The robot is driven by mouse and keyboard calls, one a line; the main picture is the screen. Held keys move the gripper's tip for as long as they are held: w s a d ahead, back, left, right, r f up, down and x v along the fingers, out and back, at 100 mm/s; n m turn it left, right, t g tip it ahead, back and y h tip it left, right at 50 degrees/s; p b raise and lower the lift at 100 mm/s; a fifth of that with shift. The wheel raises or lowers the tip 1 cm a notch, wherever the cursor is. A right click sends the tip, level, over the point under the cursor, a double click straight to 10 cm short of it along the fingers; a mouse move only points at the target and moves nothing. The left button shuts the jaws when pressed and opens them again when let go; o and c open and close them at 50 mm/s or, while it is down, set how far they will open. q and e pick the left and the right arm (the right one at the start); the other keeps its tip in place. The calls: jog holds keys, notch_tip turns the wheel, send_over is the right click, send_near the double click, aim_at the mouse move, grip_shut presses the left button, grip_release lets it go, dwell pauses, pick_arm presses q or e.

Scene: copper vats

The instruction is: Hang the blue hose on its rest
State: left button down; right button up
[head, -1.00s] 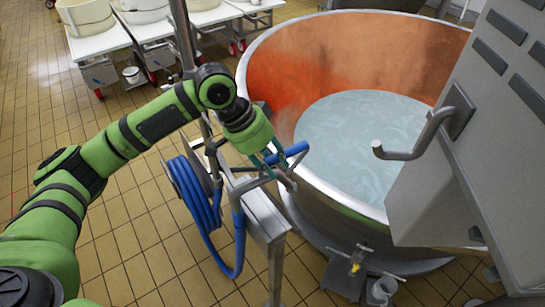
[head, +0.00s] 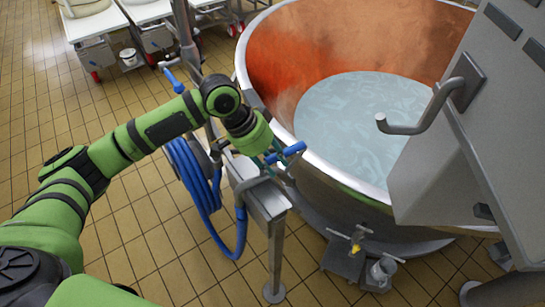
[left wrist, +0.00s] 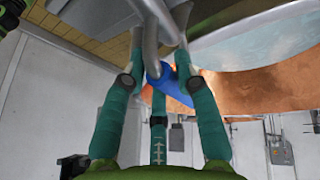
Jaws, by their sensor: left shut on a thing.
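My left gripper (head: 277,165), at the vat's near left rim, is shut on the blue hose's end piece (head: 293,149). In the left wrist view the blue piece (left wrist: 170,86) lies between the teal fingers (left wrist: 158,70), with a bent grey metal tube beside it. The rest of the blue hose (head: 203,195) hangs in coils to the left of a metal stand, with one loop (head: 238,235) drooping below. A grey bent bracket (head: 244,184) shows by the stand, partly hidden by my gripper; I cannot tell whether it touches the hose end. My right gripper is out of view.
The copper vat (head: 290,45) with pale liquid (head: 355,110) fills the right side. A grey panel (head: 455,165) with a bent metal hook (head: 428,115) overhangs it. A metal box on a leg (head: 268,202) stands below my gripper. Tiled floor (head: 130,230) is clear at left.

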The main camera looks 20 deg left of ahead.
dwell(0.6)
pick_arm(q)
jog(key=shift+s+f+p, duration=0.1)
jog(key=shift+f+p, duration=0.15)
jog(key=shift+p, duration=0.05)
jog(key=c, duration=0.9)
grip_release()
jog(key=shift+o, duration=0.2)
jog(key=shift+f, duration=0.1)
